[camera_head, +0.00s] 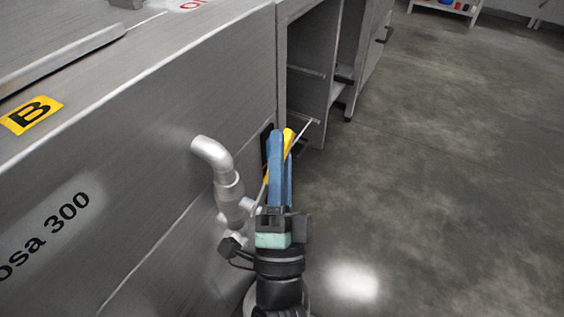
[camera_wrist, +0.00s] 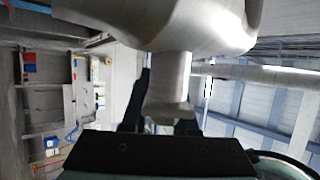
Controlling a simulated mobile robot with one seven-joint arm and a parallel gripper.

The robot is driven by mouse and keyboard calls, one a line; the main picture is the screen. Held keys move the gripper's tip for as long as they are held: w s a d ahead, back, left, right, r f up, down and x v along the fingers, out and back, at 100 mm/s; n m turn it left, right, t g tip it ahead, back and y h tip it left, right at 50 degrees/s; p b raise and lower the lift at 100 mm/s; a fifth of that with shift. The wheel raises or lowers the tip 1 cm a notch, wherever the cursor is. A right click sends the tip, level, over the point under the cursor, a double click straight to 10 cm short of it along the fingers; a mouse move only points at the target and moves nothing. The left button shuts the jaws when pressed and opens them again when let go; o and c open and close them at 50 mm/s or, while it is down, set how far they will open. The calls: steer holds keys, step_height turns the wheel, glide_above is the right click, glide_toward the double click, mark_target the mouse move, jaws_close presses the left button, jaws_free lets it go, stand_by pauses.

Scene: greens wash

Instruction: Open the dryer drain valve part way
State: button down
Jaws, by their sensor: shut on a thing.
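A grey metal drain pipe (camera_head: 212,155) bends out of the side of the dryer (camera_head: 160,110) and runs down into a valve body (camera_head: 230,198). A thin lever with a yellow grip (camera_head: 289,138) slants up and right beside it, partly hidden by my blue fingers. My gripper (camera_head: 277,145) is beside the pipe, with its fingers closed at the yellow grip; their exact contact is hidden. In the wrist view, the round grey metal (camera_wrist: 160,20) and a short stub (camera_wrist: 170,85) fill the top and middle, close to my dark fingers.
The concrete floor (camera_head: 440,180) to the right is clear. A shelf with small items (camera_head: 445,5) is far back.

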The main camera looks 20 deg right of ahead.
stand_by(0.4)
steer(key=c, duration=0.7)
jaws_free()
steer(key=p+v, duration=0.2)
steer(key=v, duration=1.1)
steer(key=shift+p, duration=0.4)
